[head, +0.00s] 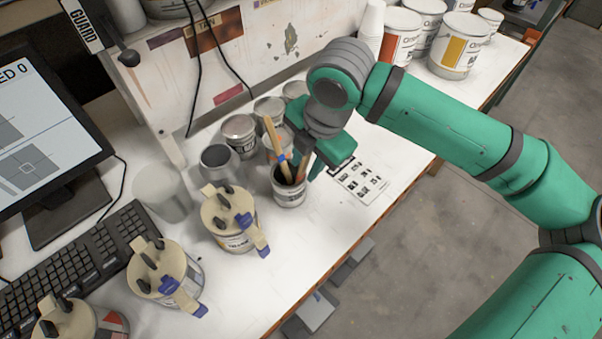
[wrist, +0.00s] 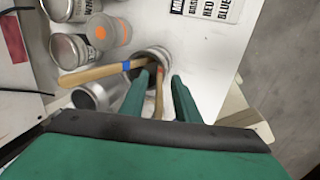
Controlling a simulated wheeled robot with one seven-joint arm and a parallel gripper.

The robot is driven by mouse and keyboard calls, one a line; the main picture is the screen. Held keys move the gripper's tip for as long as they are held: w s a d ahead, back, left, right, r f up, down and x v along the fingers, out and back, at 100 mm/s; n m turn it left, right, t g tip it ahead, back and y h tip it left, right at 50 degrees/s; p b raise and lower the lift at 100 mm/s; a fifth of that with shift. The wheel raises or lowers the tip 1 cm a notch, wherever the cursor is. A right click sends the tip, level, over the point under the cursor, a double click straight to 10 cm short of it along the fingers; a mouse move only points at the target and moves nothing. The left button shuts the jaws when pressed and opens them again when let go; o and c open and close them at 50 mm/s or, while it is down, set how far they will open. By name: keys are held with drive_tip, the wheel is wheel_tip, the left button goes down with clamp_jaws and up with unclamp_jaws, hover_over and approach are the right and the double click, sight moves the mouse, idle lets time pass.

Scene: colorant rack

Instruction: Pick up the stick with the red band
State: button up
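A small metal can (head: 290,198) stands on the white bench with wooden sticks in it; it also shows in the wrist view (wrist: 153,54). One stick (head: 270,134) has a blue band and leans out to the left; in the wrist view (wrist: 98,73) it lies outside my fingers. A second, reddish-brown stick (head: 304,164) leans to the right; no separate red band can be made out on it. In the wrist view this stick (wrist: 159,92) shows between my two fingers. My gripper (wrist: 166,78) is open over the can, its fingers apart with gaps around the stick.
Grey cans (head: 238,132) stand behind the stick can, and an empty grey cup (head: 219,162) is to its left. Lidded cans with blue handles (head: 233,222) stand at front left. A printed label sheet (head: 360,182) lies flat to the right, near the bench edge.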

clamp_jaws()
drive_tip(key=shift+r, duration=0.1)
